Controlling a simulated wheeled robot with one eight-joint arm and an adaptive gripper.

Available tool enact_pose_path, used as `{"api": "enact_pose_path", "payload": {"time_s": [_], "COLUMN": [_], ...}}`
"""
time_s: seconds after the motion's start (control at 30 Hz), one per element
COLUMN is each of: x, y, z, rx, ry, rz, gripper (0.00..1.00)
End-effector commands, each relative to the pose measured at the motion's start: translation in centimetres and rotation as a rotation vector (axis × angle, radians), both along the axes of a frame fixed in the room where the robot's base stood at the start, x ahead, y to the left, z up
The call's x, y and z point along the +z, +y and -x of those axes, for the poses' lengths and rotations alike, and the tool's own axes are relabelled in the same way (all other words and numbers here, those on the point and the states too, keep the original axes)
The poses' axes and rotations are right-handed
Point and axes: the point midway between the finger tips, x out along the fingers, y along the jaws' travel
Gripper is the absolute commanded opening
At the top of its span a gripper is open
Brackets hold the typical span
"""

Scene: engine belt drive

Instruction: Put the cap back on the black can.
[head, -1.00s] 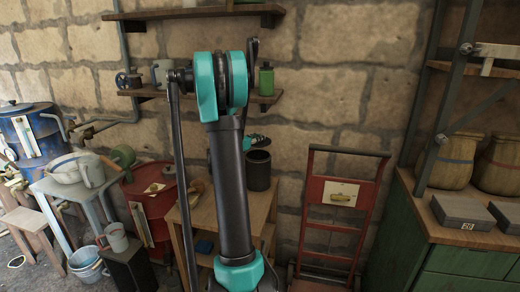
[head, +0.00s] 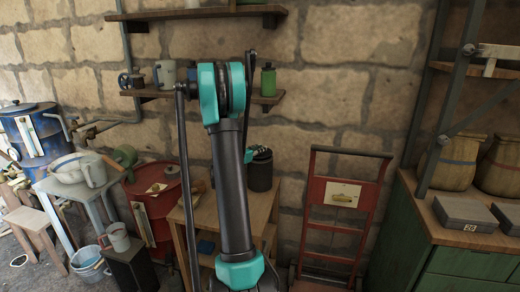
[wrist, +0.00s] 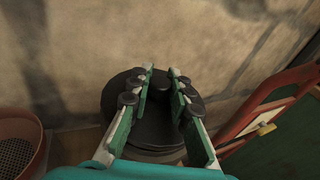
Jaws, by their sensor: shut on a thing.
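The black can (head: 259,175) stands upright on the wooden table behind my arm in the head view. My gripper (wrist: 161,82) is shut on the black cap's knob in the wrist view. The round black cap (wrist: 116,98) spreads out beneath the fingers and hides most of the can. In the head view, the gripper's end (head: 260,152) is at the top of the can. I cannot tell whether the cap touches the rim or sits level on it.
The wooden table (head: 206,215) holds the can, close to the stone wall. A red hand truck (head: 338,212) stands right of it, and a red drum (head: 158,200) left. A shelf (head: 263,99) with a green bottle (head: 268,80) is above.

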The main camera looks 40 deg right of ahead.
Motion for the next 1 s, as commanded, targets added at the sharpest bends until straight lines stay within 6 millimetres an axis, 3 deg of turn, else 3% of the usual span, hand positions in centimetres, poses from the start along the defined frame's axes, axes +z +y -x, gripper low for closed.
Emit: {"api": "enact_pose_path", "payload": {"time_s": [0.23, 0.27, 0.43, 0.73, 0.9, 1.0], "x": [-0.5, -0.5, -0.5, -0.4, 0.9, 1.1], "y": [0.0, 0.0, 0.0, 0.0, 0.0, 2.1], "z": [0.0, 0.0, 0.0, 0.0, 0.0, 0.5], "rx": [0.000, 0.000, 0.000, 0.000, 0.000, 0.004], "ry": [0.000, 0.000, 0.000, 0.000, 0.000, 0.000], "rz": [0.000, 0.000, 0.000, 0.000, 0.000, 0.000], "gripper": [0.01, 0.20, 0.40, 0.40, 0.40, 0.40]}}
